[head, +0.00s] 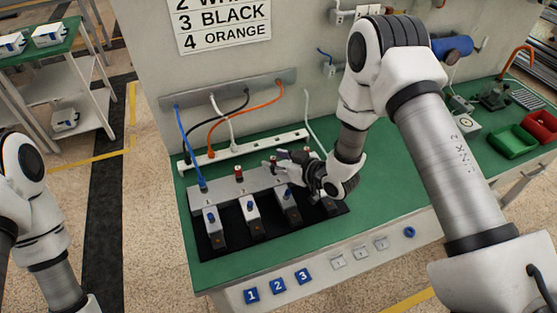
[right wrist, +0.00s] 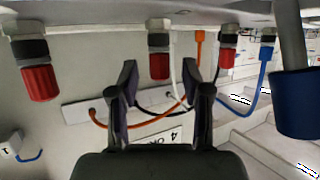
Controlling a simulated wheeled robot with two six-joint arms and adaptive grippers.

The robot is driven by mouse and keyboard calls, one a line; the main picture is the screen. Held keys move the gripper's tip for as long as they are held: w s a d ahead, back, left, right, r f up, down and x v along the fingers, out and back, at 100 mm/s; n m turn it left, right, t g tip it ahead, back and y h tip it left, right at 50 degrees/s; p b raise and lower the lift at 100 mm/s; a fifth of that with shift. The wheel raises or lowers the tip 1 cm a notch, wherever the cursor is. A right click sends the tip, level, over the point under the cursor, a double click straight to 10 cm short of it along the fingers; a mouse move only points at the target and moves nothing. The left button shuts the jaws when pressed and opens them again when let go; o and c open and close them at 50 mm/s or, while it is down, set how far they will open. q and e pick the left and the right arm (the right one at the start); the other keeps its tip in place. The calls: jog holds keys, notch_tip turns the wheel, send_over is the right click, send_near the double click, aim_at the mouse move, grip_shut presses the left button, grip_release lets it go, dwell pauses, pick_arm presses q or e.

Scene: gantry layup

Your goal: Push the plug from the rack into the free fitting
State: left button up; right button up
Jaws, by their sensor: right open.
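The orange plug (head: 211,153) stands in the white rack (head: 262,145) behind the grey block (head: 225,188), with its orange hose looping up to the wall panel. White and black hoses also run down to the rack. The blue plug (head: 203,187) sits in the block's left fitting. Red-topped fittings stand along the block, one (head: 239,173) clear of my arm. My right gripper (head: 276,164) is open and empty over the block's right part. In the right wrist view, a red-topped fitting (right wrist: 160,66) shows between its fingers; contact cannot be told. My left gripper is outside the view.
Units with blue knobs (head: 250,206) line the block's front on a black mat (head: 215,249). Green (head: 506,137) and red bins (head: 541,124) stand at the bench's right. The green bench top (head: 400,186) right of my gripper is largely clear.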

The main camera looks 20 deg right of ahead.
jog(key=v, duration=1.2)
